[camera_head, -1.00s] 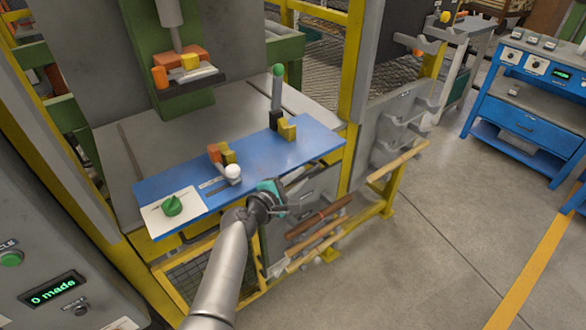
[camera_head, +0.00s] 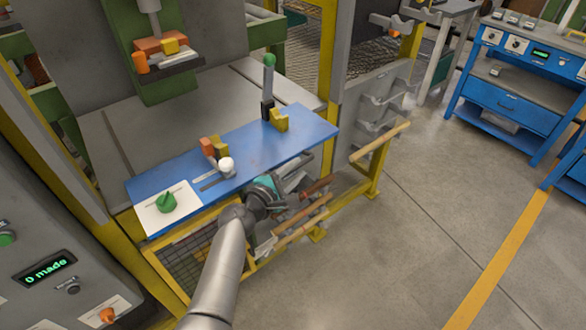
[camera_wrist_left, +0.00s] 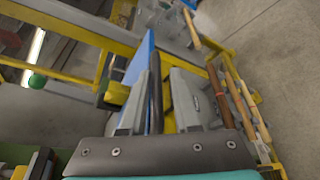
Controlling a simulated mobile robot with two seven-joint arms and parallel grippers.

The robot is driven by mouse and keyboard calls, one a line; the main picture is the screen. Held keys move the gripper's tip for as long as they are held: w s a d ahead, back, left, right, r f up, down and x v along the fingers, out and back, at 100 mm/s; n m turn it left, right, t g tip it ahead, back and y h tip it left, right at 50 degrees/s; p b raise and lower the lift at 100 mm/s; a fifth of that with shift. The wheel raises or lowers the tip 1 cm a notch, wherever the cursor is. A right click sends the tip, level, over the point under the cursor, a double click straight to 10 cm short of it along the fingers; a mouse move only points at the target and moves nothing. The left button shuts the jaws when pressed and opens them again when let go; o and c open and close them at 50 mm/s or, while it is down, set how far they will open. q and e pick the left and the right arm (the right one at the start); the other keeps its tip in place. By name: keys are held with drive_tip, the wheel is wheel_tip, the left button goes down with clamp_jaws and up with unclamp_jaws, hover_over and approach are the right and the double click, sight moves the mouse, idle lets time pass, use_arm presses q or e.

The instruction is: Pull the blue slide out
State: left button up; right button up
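A long blue plate (camera_head: 300,127) lies along the front edge of the machine table. It has a dark slot near its left part and is the only blue slide-like part I make out here. A white ball knob (camera_head: 226,165) stands by the slot, beside orange and yellow blocks (camera_head: 212,149). My left gripper (camera_head: 282,196) is just in front of and below the plate's front edge, apparently apart from it. My right gripper is not in view.
A white panel with a green knob (camera_head: 166,202) sits at the plate's left end. A green-topped lever (camera_head: 268,80) stands at its back. Wooden bars (camera_head: 304,216) lie on a yellow rack close to my left gripper. Open floor (camera_head: 420,230) is at right.

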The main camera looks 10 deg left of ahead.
use_arm(q)
drive_tip(key=shift+a, duration=0.1)
drive_tip(key=shift+s+a+r, duration=0.15)
drive_tip(key=shift+s+a, duration=0.05)
drive_tip(key=shift+s, duration=0.25)
drive_tip(key=p+v, duration=0.2)
drive_tip(key=v, duration=1.2)
drive_tip(key=shift+s, duration=0.1)
drive_tip(key=s+d+f+m+g+y+b, duration=0.1)
drive_tip(key=s+f+m+g, duration=0.3)
drive_tip(key=f, duration=0.6)
drive_tip(key=s+f+m+g+y+b, duration=0.1)
drive_tip(key=s+f+m, duration=0.3)
drive_tip(key=f, duration=0.6)
drive_tip(key=s+d+f+m+g+y, duration=0.1)
drive_tip(key=s+f+m+g, duration=0.15)
drive_tip(key=s+f, duration=0.55)
drive_tip(key=s+a+f+m+g+y+b, duration=0.1)
drive_tip(key=s+a+f+m+g, duration=0.1)
drive_tip(key=s+f+m, duration=0.4)
drive_tip(key=s+a+f+m+g+y+b, duration=0.1)
drive_tip(key=s+f+m+g, duration=0.3)
drive_tip(key=s+f, duration=0.6)
drive_tip(key=s+a+m, duration=0.1)
drive_tip(key=s+m, duration=0.1)
drive_tip(key=s, duration=0.2)
drive_tip(key=shift+s+m, duration=0.3)
drive_tip(key=shift+m, duration=0.05)
